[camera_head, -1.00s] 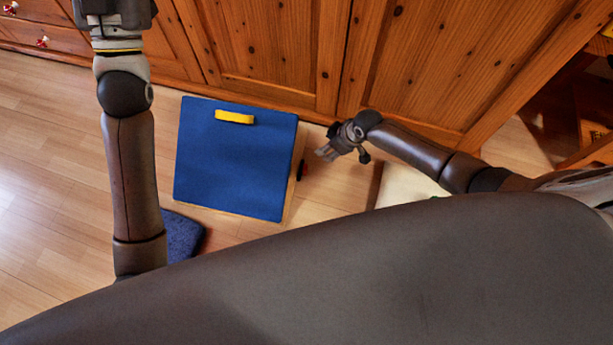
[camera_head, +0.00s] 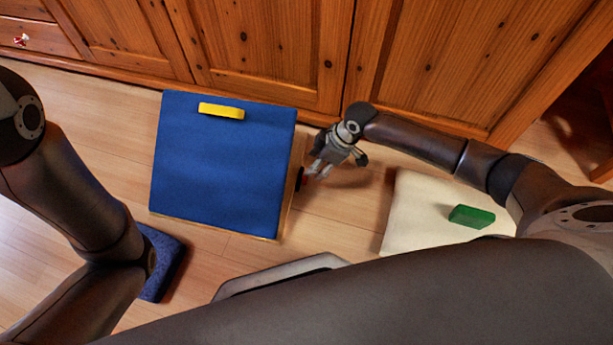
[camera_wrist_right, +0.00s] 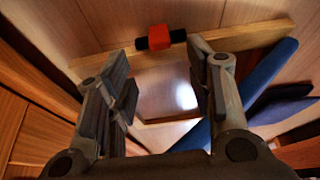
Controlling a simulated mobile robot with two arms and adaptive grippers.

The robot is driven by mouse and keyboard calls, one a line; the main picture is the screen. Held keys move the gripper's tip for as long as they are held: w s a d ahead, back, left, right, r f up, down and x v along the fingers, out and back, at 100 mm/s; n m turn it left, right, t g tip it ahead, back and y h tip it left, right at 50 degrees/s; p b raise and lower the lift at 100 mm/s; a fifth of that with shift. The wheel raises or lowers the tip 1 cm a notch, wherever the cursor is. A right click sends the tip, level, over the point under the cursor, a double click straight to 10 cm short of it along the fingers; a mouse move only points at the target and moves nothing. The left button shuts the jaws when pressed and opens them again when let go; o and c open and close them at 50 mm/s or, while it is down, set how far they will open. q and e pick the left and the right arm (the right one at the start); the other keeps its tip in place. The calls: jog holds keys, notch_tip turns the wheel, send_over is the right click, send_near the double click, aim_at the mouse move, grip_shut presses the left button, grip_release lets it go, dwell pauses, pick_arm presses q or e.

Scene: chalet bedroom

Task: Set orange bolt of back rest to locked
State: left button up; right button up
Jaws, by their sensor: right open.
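The blue back rest (camera_head: 222,165) with a yellow strap (camera_head: 221,111) lies left of centre in the head view. Its wooden side faces my right gripper (camera_head: 318,172). The orange bolt (camera_wrist_right: 159,37), with black ends, sits on a wooden bar at the top of the right wrist view. In the head view, only a small dark and red bit of it shows beside the back rest's right edge. In the wrist view my right gripper (camera_wrist_right: 165,85) is open and empty, its fingers apart from the bolt, which lies beyond the gap between them. My left gripper is out of view.
Wooden cabinet doors (camera_head: 260,50) stand close behind the back rest. A cream cushion (camera_head: 415,215) with a green block (camera_head: 471,216) lies to the right. A dark blue cushion (camera_head: 160,262) lies at lower left. Some wooden floor (camera_head: 345,205) is bare between the back rest and cream cushion.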

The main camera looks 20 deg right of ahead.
aim_at(303, 177)
jog(key=b+x, duration=0.5)
jog(key=x, duration=0.3)
jog(key=shift+f+b, duration=0.2)
jog(key=shift+b, duration=0.1)
jog(key=shift+c, duration=0.2)
grip_shut()
